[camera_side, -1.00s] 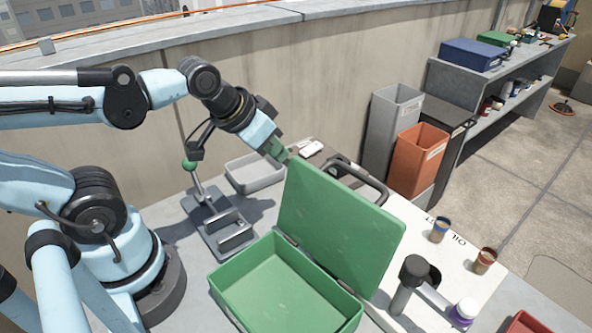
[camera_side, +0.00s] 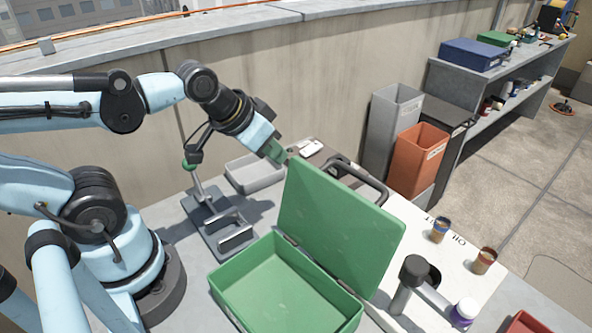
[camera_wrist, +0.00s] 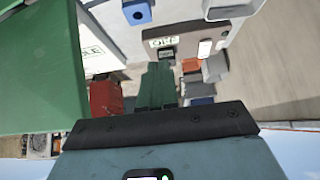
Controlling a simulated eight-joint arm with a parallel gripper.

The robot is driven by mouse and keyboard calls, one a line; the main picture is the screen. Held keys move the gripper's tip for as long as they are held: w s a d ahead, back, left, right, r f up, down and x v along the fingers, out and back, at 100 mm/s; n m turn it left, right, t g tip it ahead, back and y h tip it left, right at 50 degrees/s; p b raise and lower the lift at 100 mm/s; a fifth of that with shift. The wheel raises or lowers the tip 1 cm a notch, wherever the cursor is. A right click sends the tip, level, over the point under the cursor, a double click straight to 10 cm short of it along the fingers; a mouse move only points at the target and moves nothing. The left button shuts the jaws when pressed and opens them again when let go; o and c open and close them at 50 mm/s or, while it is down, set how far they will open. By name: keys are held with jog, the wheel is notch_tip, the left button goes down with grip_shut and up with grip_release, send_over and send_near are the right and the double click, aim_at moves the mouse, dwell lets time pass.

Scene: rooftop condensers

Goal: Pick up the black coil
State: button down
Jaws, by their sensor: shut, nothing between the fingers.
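I cannot pick out a black coil with certainty in either view. A dark rounded loop (camera_side: 372,183) shows behind the open green lid (camera_side: 340,215) in the side view. The lid hides part of it, and I cannot tell whether it is a coil or the rim of something. My gripper (camera_side: 277,152) is in the air above the lid's upper left corner, with its green fingers together and empty. The fingers (camera_wrist: 158,84) also show together in the wrist view, with the green lid (camera_wrist: 40,70) filling the left side.
The open green box (camera_side: 270,285) stands in front. A grey tray (camera_side: 255,175) and a metal stand (camera_side: 222,225) are near my arm. Paint cups (camera_side: 440,230), a grey bin (camera_side: 392,130) and an orange bin (camera_side: 418,160) are to the right. A concrete wall runs behind.

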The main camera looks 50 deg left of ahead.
jog(key=shift+c, duration=2.4)
grip_release()
jog(key=shift+w, duration=0.1)
jog(key=w+r+g, duration=0.3)
jog(key=w+r, duration=0.1)
jog(key=w, duration=0.4)
jog(key=g, duration=0.4)
send_over(336, 173)
jog(key=w+a, duration=0.2)
jog(key=w, duration=0.1)
jog(key=f, duration=0.9)
jog(key=shift+s, duration=0.25)
jog(key=shift+s+d+f, duration=0.1)
jog(key=shift+d+f, duration=0.05)
jog(key=shift+f, duration=1.3)
jog(key=shift+s+d+f, duration=0.1)
jog(key=shift+d+f, duration=0.05)
jog(key=shift+f, duration=1.25)
